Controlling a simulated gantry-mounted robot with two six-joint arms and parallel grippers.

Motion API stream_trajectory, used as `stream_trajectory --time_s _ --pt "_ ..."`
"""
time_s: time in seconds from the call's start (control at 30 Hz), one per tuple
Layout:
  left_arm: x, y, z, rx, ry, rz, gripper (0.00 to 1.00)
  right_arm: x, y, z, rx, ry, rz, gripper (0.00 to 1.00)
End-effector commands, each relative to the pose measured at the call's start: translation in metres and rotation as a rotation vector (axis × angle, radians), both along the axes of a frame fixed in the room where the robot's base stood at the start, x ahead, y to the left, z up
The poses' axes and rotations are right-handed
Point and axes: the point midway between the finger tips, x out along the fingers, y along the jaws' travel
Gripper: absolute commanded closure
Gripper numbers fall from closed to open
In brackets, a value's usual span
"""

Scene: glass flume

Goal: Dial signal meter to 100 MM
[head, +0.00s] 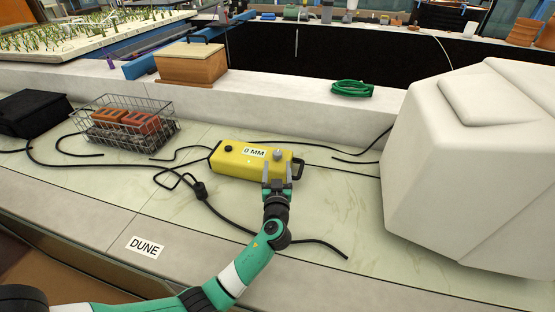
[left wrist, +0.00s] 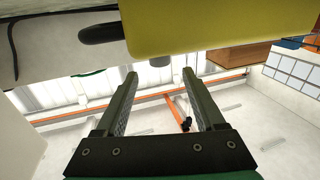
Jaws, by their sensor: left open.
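The yellow signal meter (head: 236,166) lies on the pale counter, with a white label reading "0 MM" (head: 254,152) on top. A small black knob (head: 228,148) sits at its left and a grey dial (head: 278,155) at its right end. My left gripper (head: 277,168) is open at the meter's right end, its fingers on either side of the dial's line; I cannot tell whether they touch it. In the left wrist view the meter's yellow body (left wrist: 210,25) fills the top, beyond the open, empty-looking fingers (left wrist: 160,78). My right gripper is not in view.
Black cables (head: 200,190) run around the meter. A wire basket (head: 160,129) with orange bricks and a black box (head: 32,114) stand left. A large white block (head: 430,180) stands right. A wooden box (head: 190,68) and green coil (head: 352,89) rest on the ledge behind.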

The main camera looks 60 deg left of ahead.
Motion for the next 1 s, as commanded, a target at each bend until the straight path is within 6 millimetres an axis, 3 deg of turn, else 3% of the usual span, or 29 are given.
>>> stream_trajectory --time_s 0.1,0.3,0.7,1.0 --pt "0.013 0.027 -0.003 0.0 -0.001 0.003 0.29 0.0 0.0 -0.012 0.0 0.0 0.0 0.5" --pt "0.031 0.057 -0.004 0.0 -0.001 0.001 0.29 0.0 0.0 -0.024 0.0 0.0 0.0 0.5" --pt "0.036 0.066 0.0 0.0 0.0 -0.001 0.31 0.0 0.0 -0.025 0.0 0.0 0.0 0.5" --pt "0.036 0.066 0.0 0.0 0.0 -0.001 0.85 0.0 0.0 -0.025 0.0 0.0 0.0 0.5"
